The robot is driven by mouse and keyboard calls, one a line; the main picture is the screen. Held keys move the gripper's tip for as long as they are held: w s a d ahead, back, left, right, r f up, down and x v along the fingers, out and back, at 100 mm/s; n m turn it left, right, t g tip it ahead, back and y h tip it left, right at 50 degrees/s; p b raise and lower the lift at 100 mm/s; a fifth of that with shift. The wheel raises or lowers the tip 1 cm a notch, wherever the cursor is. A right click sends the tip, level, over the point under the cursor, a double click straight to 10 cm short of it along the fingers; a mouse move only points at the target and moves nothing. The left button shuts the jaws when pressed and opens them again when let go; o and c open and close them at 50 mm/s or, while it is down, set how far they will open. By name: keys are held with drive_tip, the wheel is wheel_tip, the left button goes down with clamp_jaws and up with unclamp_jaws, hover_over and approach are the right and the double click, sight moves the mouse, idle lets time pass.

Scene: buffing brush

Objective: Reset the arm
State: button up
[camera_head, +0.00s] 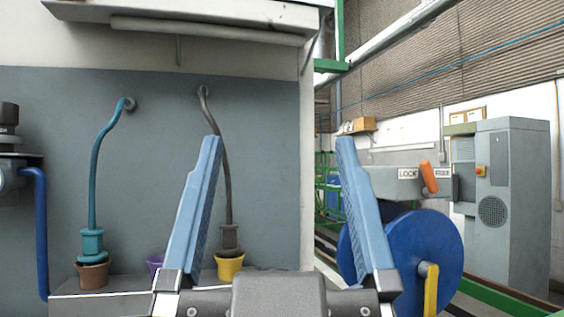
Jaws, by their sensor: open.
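My gripper (278,145) is in the lower middle of the head view, with its two blue fingers pointing up and spread wide apart. Nothing is between the fingers. The left finger stands in front of the grey wall panel and partly covers a purple pot. The right finger overlaps the blue wheel (428,246) and the grey arm of the machine behind it. The rest of my arm is mostly out of view below.
A teal hose (95,170) ends over a brown pot (92,276); a dark hose (219,140) ends over a yellow pot (230,267). A purple pot (155,262) stands between. An orange lever (429,177) is beside a LOCK label. A grey cabinet (512,200) stands right.

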drive_tip(key=shift+w+d+f, duration=0.1)
drive_tip(key=shift+d+f, duration=0.05)
drive_tip(key=shift+f, duration=0.05)
wheel_tip(320, 180, up, 29)
drive_tip(key=p, duration=2.8)
drive_tip(key=shift+f+p, duration=0.15)
drive_tip(key=shift+p, duration=0.15)
drive_tip(key=shift+f, duration=0.1)
